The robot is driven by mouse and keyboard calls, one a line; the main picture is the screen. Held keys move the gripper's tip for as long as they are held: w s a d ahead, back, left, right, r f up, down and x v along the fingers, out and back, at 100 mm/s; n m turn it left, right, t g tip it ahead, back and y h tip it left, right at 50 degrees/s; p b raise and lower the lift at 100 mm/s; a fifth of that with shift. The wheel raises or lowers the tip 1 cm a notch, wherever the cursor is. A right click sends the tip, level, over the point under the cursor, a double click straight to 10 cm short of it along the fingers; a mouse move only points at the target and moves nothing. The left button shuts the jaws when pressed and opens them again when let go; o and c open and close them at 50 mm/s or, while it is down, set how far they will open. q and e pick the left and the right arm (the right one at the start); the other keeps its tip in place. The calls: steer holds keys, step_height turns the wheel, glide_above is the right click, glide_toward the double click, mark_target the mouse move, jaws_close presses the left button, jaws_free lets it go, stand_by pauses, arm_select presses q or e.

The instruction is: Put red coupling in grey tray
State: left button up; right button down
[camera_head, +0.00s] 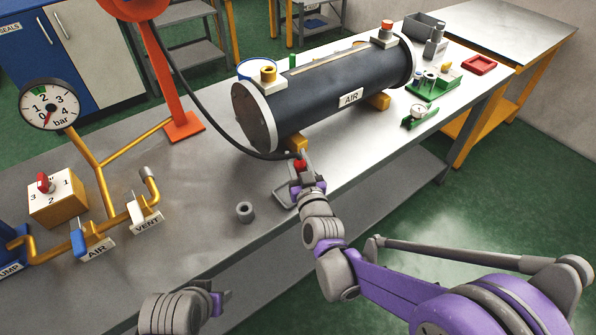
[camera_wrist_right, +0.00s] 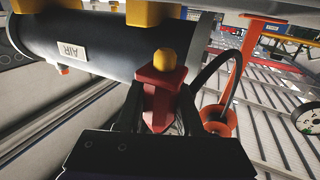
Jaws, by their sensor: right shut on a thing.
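The red coupling (camera_head: 301,166) is between the fingers of my right gripper (camera_head: 301,174), in front of the black cylinder's near support. In the right wrist view the coupling (camera_wrist_right: 160,88) shows as a red body with a rounded yellow end, and my right gripper (camera_wrist_right: 160,115) is shut on it. I cannot tell how high the coupling is above the bench or tray. My left gripper (camera_head: 222,301) is low in the head view, in front of the bench; its fingers are unclear.
The black cylinder (camera_head: 325,95) lies on yellow supports behind my right gripper. A black hose (camera_head: 205,112) runs down close to the coupling; whether they join is unclear. Gauge and valve piping (camera_head: 105,185) is at left.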

mark_target(297, 169)
steer(key=shift+f+b, duration=0.3)
steer(key=shift+f, duration=1.6)
steer(key=shift+f, duration=0.2)
steer(key=c, duration=0.6)
jaws_free()
steer(key=shift+o, duration=0.2)
